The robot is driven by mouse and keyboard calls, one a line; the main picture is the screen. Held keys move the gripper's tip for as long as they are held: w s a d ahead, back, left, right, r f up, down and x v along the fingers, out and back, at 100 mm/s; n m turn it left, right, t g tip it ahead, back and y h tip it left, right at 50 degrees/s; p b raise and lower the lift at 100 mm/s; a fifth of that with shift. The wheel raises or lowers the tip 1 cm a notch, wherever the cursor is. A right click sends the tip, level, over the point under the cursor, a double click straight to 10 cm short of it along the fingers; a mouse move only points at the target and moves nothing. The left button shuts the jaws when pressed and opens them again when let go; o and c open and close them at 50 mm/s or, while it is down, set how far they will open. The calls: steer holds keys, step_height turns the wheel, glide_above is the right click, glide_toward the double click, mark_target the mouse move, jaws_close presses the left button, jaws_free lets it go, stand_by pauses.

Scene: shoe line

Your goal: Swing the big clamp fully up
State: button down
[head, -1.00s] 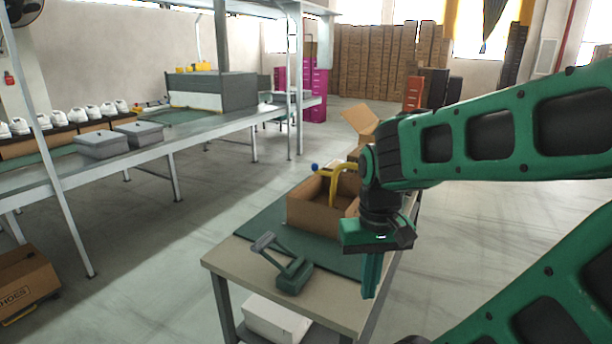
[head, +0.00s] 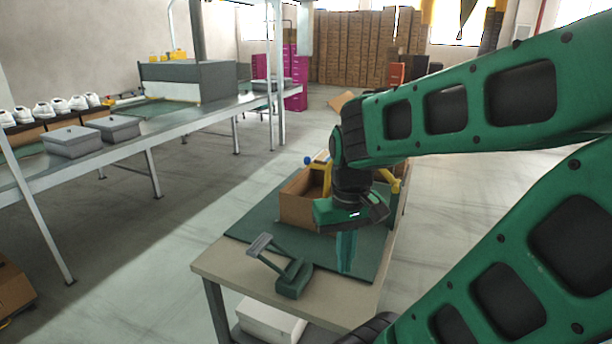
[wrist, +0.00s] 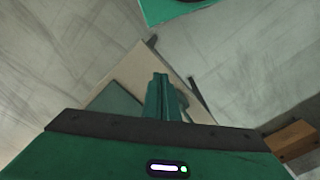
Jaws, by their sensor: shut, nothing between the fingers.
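A grey-green clamp-like device (head: 293,280) stands near the front edge of the table, its lever slanting up to the left and ending in a flat grey pad. A yellow bar (head: 327,178) with a blue knob (head: 308,160) rises at the cardboard box behind; I cannot tell which of the two is the big clamp. My gripper (head: 345,266) points down over the green mat, right of the grey-green device and apart from it in the picture. Its fingers are shut and empty. In the wrist view, the closed fingers (wrist: 160,78) show above the table. My wrist hides part of the box and yellow bar.
The cardboard box (head: 297,205) stands on the mat (head: 240,228) behind my gripper. The table (head: 215,265) has a bare front strip, with a white box (head: 270,318) below. A long bench (head: 190,122) with grey boxes runs at left.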

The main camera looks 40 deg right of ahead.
steer(key=w+d+f+n+h, duration=0.2)
steer(key=w+d+n+h, duration=0.4)
steer(key=w+d, duration=0.6)
steer(key=w+d+f+n+h, duration=0.3)
steer(key=w+d+n, duration=0.4)
steer(key=w+d, duration=0.5)
steer(key=w+d+f+n+t+h, duration=0.1)
steer(key=w+n+t+h, duration=0.4)
steer(key=w+n, duration=1)
steer(key=w+t, duration=0.1)
steer(key=w, duration=0.3)
steer(key=shift+w+d+f+h, duration=0.15)
steer(key=shift+d+f+h, duration=0.05)
steer(key=shift+f+h, duration=0.2)
steer(key=x, duration=1)
